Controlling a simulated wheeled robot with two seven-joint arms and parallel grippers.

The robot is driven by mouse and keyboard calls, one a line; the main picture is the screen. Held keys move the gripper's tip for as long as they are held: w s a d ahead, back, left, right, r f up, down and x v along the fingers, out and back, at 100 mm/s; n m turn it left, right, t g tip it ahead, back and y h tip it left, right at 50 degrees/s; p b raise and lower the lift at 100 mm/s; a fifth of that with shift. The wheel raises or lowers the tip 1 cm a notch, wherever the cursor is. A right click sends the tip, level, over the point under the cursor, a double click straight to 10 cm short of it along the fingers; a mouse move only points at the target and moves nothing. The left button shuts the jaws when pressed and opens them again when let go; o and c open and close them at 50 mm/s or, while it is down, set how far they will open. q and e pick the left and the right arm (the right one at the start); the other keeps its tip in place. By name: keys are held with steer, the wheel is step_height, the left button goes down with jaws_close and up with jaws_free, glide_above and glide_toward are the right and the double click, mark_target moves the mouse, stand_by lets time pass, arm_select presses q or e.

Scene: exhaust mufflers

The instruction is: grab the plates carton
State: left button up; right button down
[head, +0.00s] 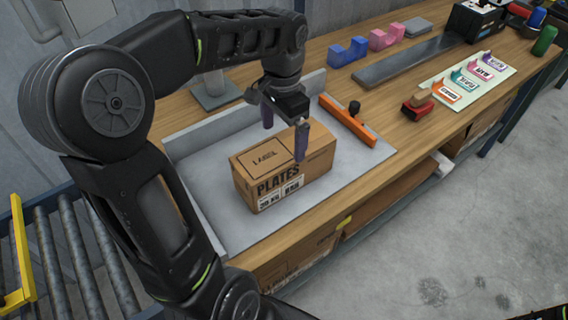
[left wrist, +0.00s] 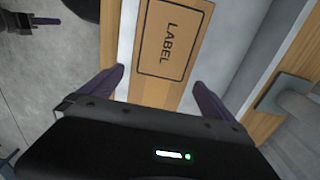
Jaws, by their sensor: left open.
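The plates carton (head: 284,170) is a brown box printed "PLATES" with a label panel on top. It sits upright on a grey tray (head: 345,178) on the wooden bench. My left gripper (head: 284,136) is open above the carton, its purple fingers pointing down. One finger shows in front of the carton's right part, the other at its far side. In the left wrist view the carton's top (left wrist: 170,45) lies between and beyond the fingertips of the left gripper (left wrist: 160,85). I cannot tell whether the fingers touch the carton.
An orange bar with a black knob (head: 348,121) lies on the tray's right side. A red-based stamp (head: 417,105) and a board of coloured label holders (head: 468,78) are farther right. A roller conveyor (head: 75,260) is at the lower left. The tray has raised back and left walls.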

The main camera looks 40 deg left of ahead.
mark_target(284, 147)
arm_select(q)
steer(key=shift+r, duration=0.1)
steer(key=shift+s, duration=0.1)
steer(key=shift+f, duration=1.3)
steer(key=shift+w+f+p, duration=0.15)
steer(key=shift+f+p, duration=0.1)
steer(key=shift+f, duration=1.1)
steer(key=shift+w+f+p, duration=0.1)
steer(key=shift+f+p, duration=0.1)
steer(key=shift+f, duration=1.1)
steer(key=shift+w+r, duration=0.1)
steer(key=c, duration=1.8)
